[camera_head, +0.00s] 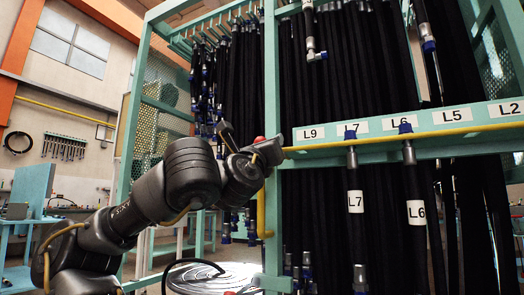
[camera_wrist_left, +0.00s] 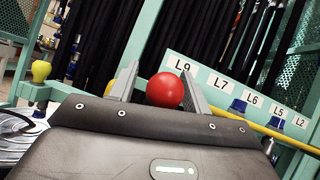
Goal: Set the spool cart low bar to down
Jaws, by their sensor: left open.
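The yellow low bar (camera_head: 400,138) runs almost level across the front of the teal spool cart, just below the label strip. It also shows in the left wrist view (camera_wrist_left: 275,132). A red ball knob (camera_wrist_left: 165,90) appears between the fingers of my left gripper (camera_wrist_left: 158,86); in the head view only a bit of the red knob (camera_head: 259,139) shows above my wrist. My left gripper (camera_head: 242,140) is open, with one finger on each side of the knob. I cannot tell whether the fingers touch it. My right gripper is not in view.
Black hoses hang behind the bar; hoses L7 (camera_head: 355,201) and L6 (camera_head: 416,211) hang in front of the rail. A teal post (camera_head: 271,80) stands beside my left wrist. A yellow knob (camera_wrist_left: 41,71) is left of my gripper. A round metal plate (camera_head: 205,277) lies below.

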